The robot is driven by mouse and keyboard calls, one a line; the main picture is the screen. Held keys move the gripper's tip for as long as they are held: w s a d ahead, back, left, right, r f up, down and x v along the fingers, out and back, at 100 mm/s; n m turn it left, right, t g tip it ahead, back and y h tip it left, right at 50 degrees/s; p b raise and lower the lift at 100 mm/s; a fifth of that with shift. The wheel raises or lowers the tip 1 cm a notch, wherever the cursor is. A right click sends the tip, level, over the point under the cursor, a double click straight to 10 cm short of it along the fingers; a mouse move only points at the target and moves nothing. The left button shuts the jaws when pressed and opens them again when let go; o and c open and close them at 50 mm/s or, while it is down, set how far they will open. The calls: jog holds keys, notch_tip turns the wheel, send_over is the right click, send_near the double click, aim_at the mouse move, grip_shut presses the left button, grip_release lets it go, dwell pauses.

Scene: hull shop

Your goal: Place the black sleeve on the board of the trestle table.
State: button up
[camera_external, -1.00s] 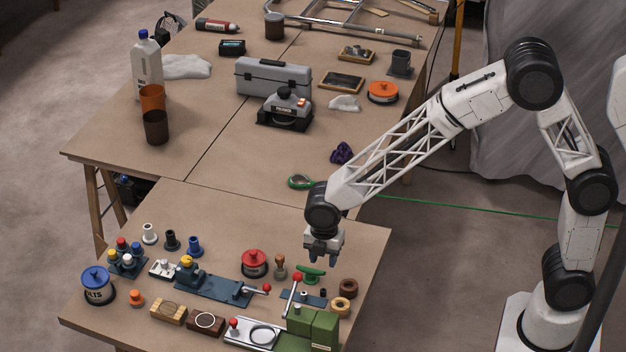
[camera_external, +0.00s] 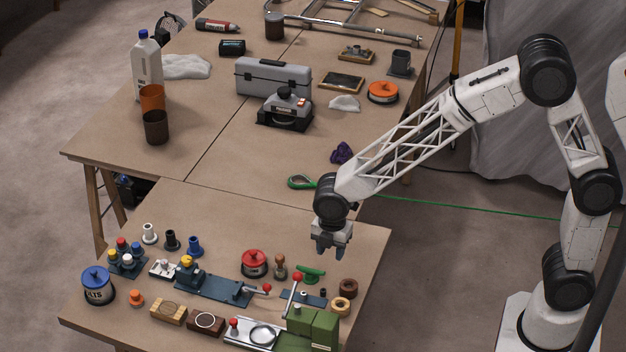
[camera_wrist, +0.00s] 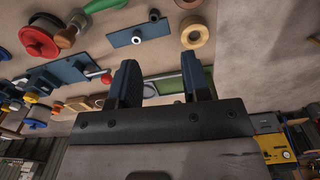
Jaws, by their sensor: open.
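A black flanged sleeve (camera_external: 171,241) stands upright on the near brown board (camera_external: 250,222), between a white sleeve (camera_external: 149,233) and a blue sleeve (camera_external: 194,246). My gripper (camera_external: 333,252) is open and empty above the right part of this board, well to the right of the black sleeve. Its two dark fingers also show apart in the wrist view (camera_wrist: 164,82), with nothing between them. I cannot make out the black sleeve in the wrist view. Another, larger brown tabletop on wooden trestle legs (camera_external: 230,165) lies behind.
A grey toolbox (camera_external: 273,77) stands on the rear table.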

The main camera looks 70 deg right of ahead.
jog(key=s+d+r+m, duration=0.4)
jog(key=s+d+r, duration=0.1)
jog(key=s+r, duration=0.35)
jog(key=s+d+r+m, duration=0.2)
jog(key=s+r+m, duration=0.1)
jog(key=s, duration=0.6)
jog(key=s+d+r+m+t, duration=0.1)
jog(key=s+d+r+m, duration=0.2)
jog(key=s, duration=0.6)
jog(key=s+d+r+m+t, duration=0.1)
jog(key=s+d+r+m, duration=0.1)
jog(key=s+m, duration=0.5)
jog(key=s+r, duration=0.1)
jog(key=s, duration=0.1)
jog(key=shift+s+d+r, duration=0.25)
jog(key=shift+s+r, duration=0.05)
jog(key=shift+r, duration=0.1)
